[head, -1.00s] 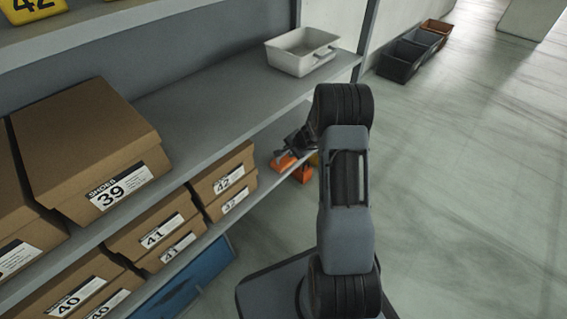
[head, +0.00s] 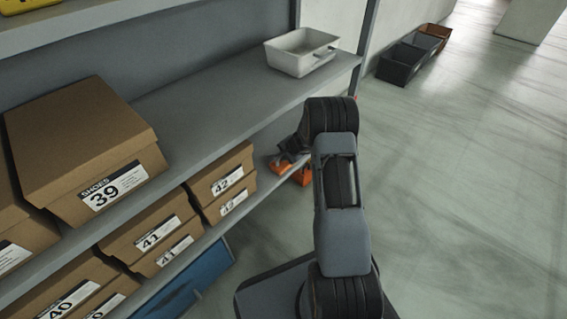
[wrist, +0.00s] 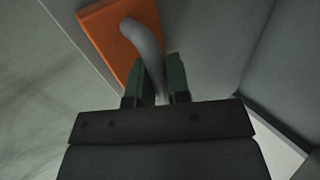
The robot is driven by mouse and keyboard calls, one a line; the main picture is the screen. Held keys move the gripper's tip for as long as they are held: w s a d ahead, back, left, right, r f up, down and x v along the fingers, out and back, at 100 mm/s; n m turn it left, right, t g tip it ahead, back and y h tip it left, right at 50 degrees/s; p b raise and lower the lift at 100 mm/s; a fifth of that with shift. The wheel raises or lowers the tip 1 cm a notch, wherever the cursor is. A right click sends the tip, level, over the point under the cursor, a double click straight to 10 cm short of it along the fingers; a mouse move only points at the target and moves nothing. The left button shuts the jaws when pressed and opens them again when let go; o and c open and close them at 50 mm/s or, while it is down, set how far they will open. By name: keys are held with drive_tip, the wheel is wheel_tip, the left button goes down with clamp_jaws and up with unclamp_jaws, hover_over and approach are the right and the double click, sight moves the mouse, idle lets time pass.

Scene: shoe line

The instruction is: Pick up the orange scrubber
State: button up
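The orange scrubber (wrist: 104,40) shows in the wrist view as a flat orange block with a curved grey handle (wrist: 142,42). Its block lies against a grey surface close to an edge. My gripper (wrist: 160,78) has its two dark green fingertips close together, one on each side of the handle, with little or no gap. The lower end of the handle runs down between the fingers. In the head view the orange scrubber (head: 275,166) is partly hidden by my gripper (head: 289,150), at the right end of the lower shelf.
Another orange object (head: 303,176) is just right of the gripper, partly hidden by my arm. Shoe boxes (head: 225,185) stand left on the same shelf. The upper shelf (head: 215,115) overhangs, with a grey bin (head: 290,62) on it. Dark bins (head: 403,60) stand on the floor; the right floor is clear.

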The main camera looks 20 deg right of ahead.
clamp_jaws()
drive_tip(key=shift+r, duration=0.1)
drive_tip(key=shift+r+p, duration=0.4)
drive_tip(key=shift+r, duration=0.1)
wheel_tip(320, 180, up, 3)
drive_tip(key=shift+f+p, duration=0.15)
drive_tip(key=shift+p, duration=0.75)
drive_tip(key=s+d+r+p, duration=0.2)
drive_tip(key=s+r, duration=0.7)
drive_tip(key=s, duration=0.5)
